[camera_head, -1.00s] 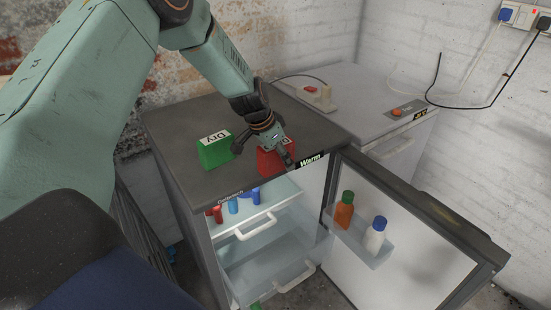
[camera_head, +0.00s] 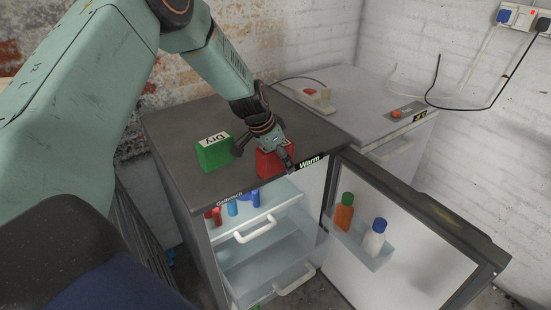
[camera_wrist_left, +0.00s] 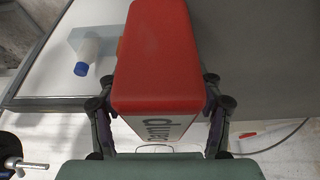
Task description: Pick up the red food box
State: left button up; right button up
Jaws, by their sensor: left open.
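The red food box (camera_head: 268,165) stands on the dark top of the small fridge (camera_head: 190,140), near its front edge. My left gripper (camera_head: 264,152) is over the box, partly hiding it. In the left wrist view the red box (camera_wrist_left: 157,55) fills the upper middle, with a white label reading something like "damp". The fingers of my left gripper (camera_wrist_left: 160,112) are apart, one on each side of the box's labelled end. I cannot tell if they touch it. My right gripper is not in view.
A green box (camera_head: 214,153) marked "DRY" stands left of the red one. The fridge door (camera_head: 415,240) is open to the right, with two bottles on its shelf. A grey appliance (camera_head: 360,105) with a white device on it is behind. Brick walls close the corner.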

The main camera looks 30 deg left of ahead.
pick_arm(q)
jog(key=shift+c, duration=0.4)
grip_shut()
jog(key=shift+r, duration=0.1)
